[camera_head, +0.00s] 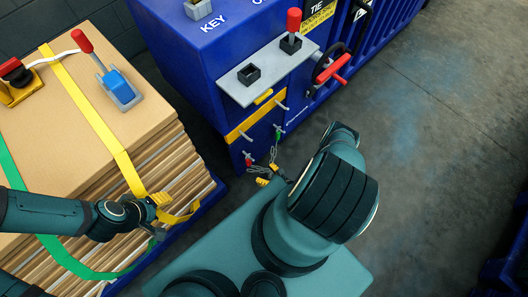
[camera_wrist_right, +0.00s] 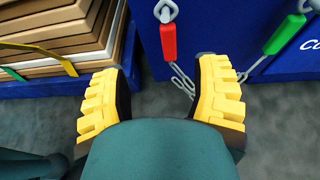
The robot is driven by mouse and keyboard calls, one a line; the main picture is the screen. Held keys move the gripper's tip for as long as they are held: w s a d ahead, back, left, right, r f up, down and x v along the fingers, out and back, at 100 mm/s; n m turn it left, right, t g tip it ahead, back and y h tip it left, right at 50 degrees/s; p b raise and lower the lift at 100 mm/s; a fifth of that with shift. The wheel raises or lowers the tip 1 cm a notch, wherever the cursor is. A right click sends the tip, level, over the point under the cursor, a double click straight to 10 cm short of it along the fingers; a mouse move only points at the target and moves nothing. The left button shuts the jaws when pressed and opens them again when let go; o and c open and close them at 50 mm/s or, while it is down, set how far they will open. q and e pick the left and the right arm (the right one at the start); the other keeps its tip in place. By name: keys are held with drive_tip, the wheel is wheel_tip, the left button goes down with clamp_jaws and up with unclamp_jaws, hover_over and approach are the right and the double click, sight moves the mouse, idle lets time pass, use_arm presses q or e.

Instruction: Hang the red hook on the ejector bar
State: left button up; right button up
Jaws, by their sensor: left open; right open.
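The red hook (camera_head: 249,160) hangs low on the blue machine's side, with a chain near it. In the right wrist view the red hook (camera_wrist_right: 169,42) has a red sleeve, with a grey ring above and a grey metal hook below. My right gripper (camera_head: 266,177) is open, partly hidden by my arm. In the right wrist view my right gripper (camera_wrist_right: 160,75) has its yellow fingers either side of the red hook's line, with the hook beyond them, not gripped. My left gripper (camera_head: 160,210) is open beside the strapped stack. I cannot tell which part is the ejector bar.
A green hook (camera_head: 278,133) hangs right of the red one and shows in the right wrist view (camera_wrist_right: 285,35). Grey pegs and a yellow strip (camera_head: 250,124) are above. The strapped cardboard stack (camera_head: 165,160) stands left. The floor (camera_head: 420,150) at right is clear.

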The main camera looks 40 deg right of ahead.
sight(250, 161)
drive_tip(key=shift+m+h, duration=0.3)
drive_tip(key=shift+m, duration=0.2)
drive_tip(key=b+x, duration=0.1)
drive_tip(key=x, duration=0.3)
drive_tip(key=b+x, duration=0.1)
drive_tip(key=x, duration=0.3)
drive_tip(key=f+b+x, duration=0.1)
drive_tip(key=x, duration=0.3)
drive_tip(key=shift+s+d+b, duration=0.15)
drive_tip(key=shift+d+b, duration=0.15)
drive_tip(key=shift+d, duration=0.05)
drive_tip(key=shift+w+f, duration=0.1)
drive_tip(key=shift+w, duration=0.5)
drive_tip(key=shift+o, duration=0.2)
clamp_jaws()
